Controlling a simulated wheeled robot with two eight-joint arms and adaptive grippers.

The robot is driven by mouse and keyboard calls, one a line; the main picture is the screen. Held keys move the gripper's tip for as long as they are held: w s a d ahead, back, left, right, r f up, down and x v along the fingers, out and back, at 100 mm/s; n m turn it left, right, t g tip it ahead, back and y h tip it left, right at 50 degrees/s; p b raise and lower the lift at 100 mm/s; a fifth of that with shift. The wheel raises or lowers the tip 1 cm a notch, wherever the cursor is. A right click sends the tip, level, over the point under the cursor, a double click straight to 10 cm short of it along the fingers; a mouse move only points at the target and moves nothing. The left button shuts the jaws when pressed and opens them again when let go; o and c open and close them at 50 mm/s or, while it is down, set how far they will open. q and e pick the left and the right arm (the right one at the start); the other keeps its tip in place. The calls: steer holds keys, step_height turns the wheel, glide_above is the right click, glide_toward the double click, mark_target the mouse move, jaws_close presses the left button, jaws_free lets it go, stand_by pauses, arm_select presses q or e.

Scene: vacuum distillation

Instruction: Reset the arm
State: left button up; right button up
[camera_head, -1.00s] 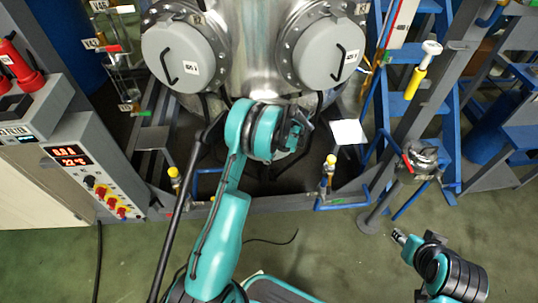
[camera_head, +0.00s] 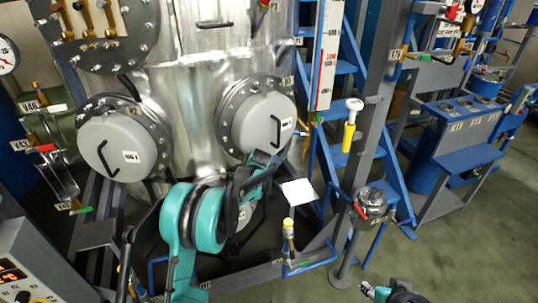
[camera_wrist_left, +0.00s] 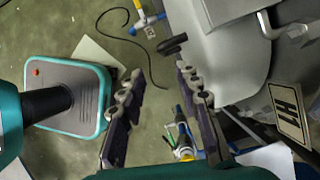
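My left arm (camera_head: 195,225), teal and black, rises from the bottom of the head view in front of the steel vessel (camera_head: 200,60). Its gripper (camera_head: 262,165) is near the lower edge of the right grey round cover (camera_head: 264,122); whether it touches cannot be told. In the left wrist view the two dark fingers of this gripper (camera_wrist_left: 160,98) are apart, with only floor and background between them. My right gripper (camera_head: 370,290) shows only as a small part at the bottom edge of the head view, over the floor. Its fingers are too small to read.
A left round cover (camera_head: 110,147) is on the vessel. A grey post (camera_head: 365,140) and blue ladder (camera_head: 335,160) stand right. A control box (camera_head: 25,270) is at lower left. Green floor is free at lower right (camera_head: 450,260).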

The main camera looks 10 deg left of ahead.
arm_select(q)
steer(key=s+d+r+n+t+h, duration=0.1)
steer(key=s+d+r+n+t, duration=0.15)
steer(key=s+r, duration=0.4)
steer(key=s+d+r+n+t+h, duration=0.1)
steer(key=s+d+r+n+t, duration=0.15)
steer(key=s+r, duration=0.35)
steer(key=s+d+n+t+h, duration=0.2)
steer(key=s+n, duration=0.6)
steer(key=s, duration=0.5)
steer(key=shift+s+d+r+n+t, duration=0.15)
steer(key=shift+d+r+n+t, duration=0.25)
steer(key=shift+d+t, duration=0.65)
